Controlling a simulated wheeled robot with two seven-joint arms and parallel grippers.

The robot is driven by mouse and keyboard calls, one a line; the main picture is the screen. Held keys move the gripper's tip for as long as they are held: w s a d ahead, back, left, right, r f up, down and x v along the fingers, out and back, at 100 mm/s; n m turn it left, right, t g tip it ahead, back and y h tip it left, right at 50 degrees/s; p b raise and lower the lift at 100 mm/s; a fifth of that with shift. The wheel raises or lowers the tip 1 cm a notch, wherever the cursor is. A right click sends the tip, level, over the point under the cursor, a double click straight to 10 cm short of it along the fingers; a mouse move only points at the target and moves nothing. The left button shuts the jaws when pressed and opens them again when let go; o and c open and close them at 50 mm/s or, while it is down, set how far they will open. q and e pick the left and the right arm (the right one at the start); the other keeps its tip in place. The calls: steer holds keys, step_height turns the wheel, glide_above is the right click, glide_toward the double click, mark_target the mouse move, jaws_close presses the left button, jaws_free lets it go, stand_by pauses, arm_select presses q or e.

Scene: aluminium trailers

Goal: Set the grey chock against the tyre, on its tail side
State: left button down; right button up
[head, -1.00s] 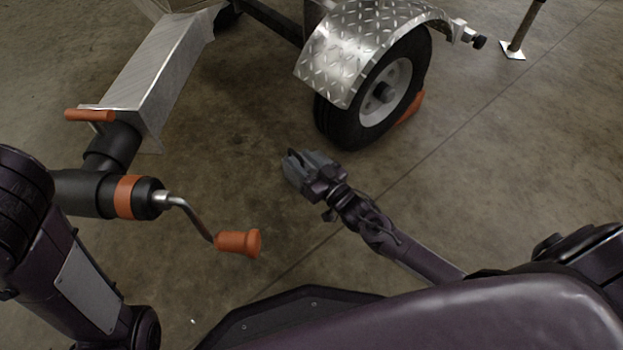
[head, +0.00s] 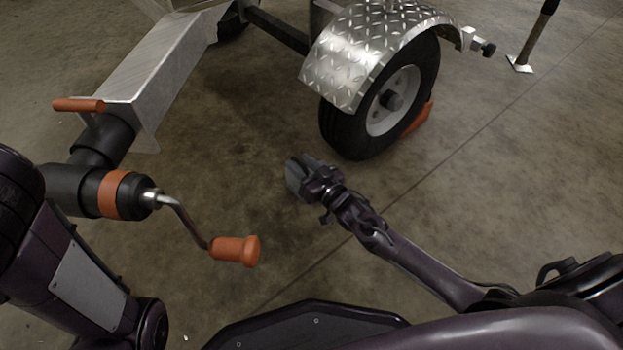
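The tyre (head: 348,134) stands on the concrete floor under a bright tread-plate mudguard (head: 345,62). My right gripper (head: 312,178) is shut on the grey chock (head: 297,180), a small grey wedge partly hidden by the fingers. The chock is to the lower left of the tyre, with a gap of floor showing between them. I cannot tell how high it is above the floor. An orange chock (head: 420,119) sits against the right side of the tyre. My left arm shows at the left edge, but its gripper is out of view.
At the left, the jack has a crank with an orange handle (head: 235,250), and an orange bar (head: 79,105) is above it. The aluminium drawbar (head: 165,75) runs up from there. A prop stand (head: 519,64) is at the top right.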

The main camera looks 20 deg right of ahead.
steer(key=shift+b+x, duration=0.5)
steer(key=shift+x, duration=0.8)
steer(key=shift+c, duration=0.5)
jaws_close()
